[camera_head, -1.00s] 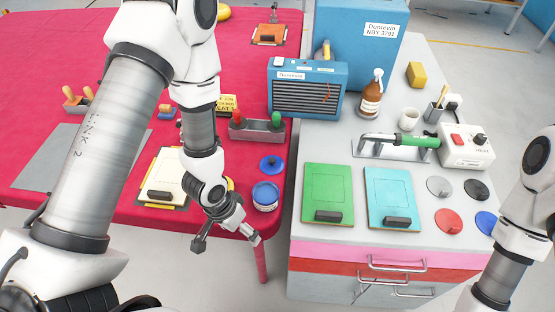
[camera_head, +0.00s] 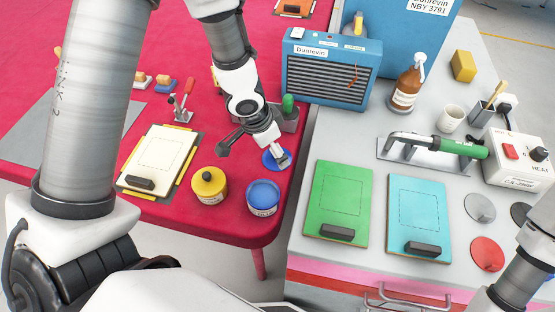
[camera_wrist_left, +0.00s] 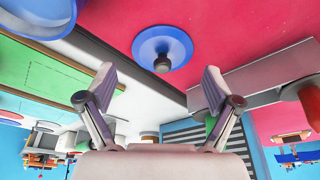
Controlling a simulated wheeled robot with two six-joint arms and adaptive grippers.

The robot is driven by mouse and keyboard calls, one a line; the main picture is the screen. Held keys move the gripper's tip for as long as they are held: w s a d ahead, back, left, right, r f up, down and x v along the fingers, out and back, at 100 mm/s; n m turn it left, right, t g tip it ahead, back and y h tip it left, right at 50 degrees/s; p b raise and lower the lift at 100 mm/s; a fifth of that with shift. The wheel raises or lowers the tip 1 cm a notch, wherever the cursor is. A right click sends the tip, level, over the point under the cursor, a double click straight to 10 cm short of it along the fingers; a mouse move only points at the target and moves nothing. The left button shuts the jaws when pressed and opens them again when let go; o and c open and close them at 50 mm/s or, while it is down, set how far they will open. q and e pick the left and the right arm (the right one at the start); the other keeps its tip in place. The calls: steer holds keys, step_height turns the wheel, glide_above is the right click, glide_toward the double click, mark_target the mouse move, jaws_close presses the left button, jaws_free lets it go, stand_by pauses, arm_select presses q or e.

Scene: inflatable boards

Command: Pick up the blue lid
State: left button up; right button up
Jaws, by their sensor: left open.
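The blue lid (camera_head: 268,158) is a round disc lying on the red-covered table near its right edge. In the head view my left gripper partly covers it. In the left wrist view the lid (camera_wrist_left: 176,42) shows whole, with a dark knob at its middle. My left gripper (camera_head: 252,153) is open and empty above and beside the lid. Its two fingers (camera_wrist_left: 158,82) are spread in the wrist view, and the lid appears beyond the tips, roughly centred between them. My right gripper is out of view; only part of my right arm shows at the right edge.
A blue tin (camera_head: 263,200) and a lidded yellow tin (camera_head: 209,188) stand in front of the lid. A grey holder with a green-knobbed handle (camera_head: 288,103) is just behind it. A blue heater (camera_head: 330,68) and green board (camera_head: 338,195) are on the neighbouring cabinet.

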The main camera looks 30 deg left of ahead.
mark_target(268, 160)
arm_select(q)
steer(key=x, duration=0.3)
steer(key=shift+w+f+b, duration=0.15)
steer(key=shift+w+b, duration=0.15)
steer(key=shift+b, duration=0.1)
steer(key=shift+s+a, duration=0.1)
steer(key=shift+s, duration=0.05)
steer(key=shift+s+r, duration=0.1)
steer(key=shift+r, duration=0.15)
steer(key=c, duration=1.4)
steer(key=shift+r, duration=0.1)
